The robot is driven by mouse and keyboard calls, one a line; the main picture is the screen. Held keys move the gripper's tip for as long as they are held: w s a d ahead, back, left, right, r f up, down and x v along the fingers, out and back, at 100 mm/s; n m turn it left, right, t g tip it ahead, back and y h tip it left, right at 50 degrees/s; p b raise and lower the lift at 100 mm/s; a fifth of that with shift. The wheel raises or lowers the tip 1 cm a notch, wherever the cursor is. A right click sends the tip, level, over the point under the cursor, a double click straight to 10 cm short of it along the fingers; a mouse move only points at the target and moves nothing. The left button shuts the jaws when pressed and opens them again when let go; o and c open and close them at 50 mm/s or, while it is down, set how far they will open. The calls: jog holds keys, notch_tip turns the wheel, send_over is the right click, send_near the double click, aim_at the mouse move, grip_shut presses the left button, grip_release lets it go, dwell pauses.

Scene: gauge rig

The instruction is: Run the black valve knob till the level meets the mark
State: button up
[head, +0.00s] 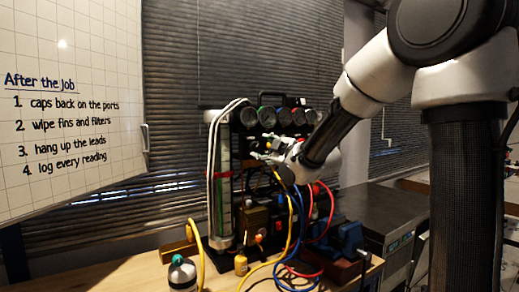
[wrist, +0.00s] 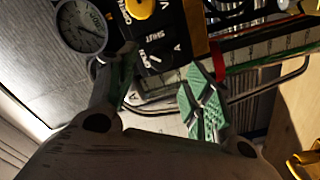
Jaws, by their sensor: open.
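My gripper (head: 264,149) is open in front of the upper part of the gauge rig, below its row of gauges. In the wrist view my gripper's (wrist: 158,88) green-padded fingers stand apart, with a dark labelled panel (wrist: 160,50) beyond them. I cannot pick out the black valve knob for certain; the fingers and dark panel make it hard to see. The level tube (head: 222,185) stands upright at the rig's left side, with green in it. In the wrist view a red band (wrist: 218,62) lies across the tube's scale (wrist: 270,50); I cannot read the level against it.
A round gauge (wrist: 82,26) and a yellow knob (wrist: 140,8) are close to my fingers. Blue, red and yellow leads hang before the rig. A bottle (head: 182,273) and a blue clamp-like thing (head: 350,238) stand on the bench (head: 130,275). A whiteboard (head: 70,100) is at left.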

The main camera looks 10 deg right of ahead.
aim_at(256, 147)
jog(key=x, duration=0.7)
jog(key=shift+f, duration=0.1)
jog(key=c, duration=1.1)
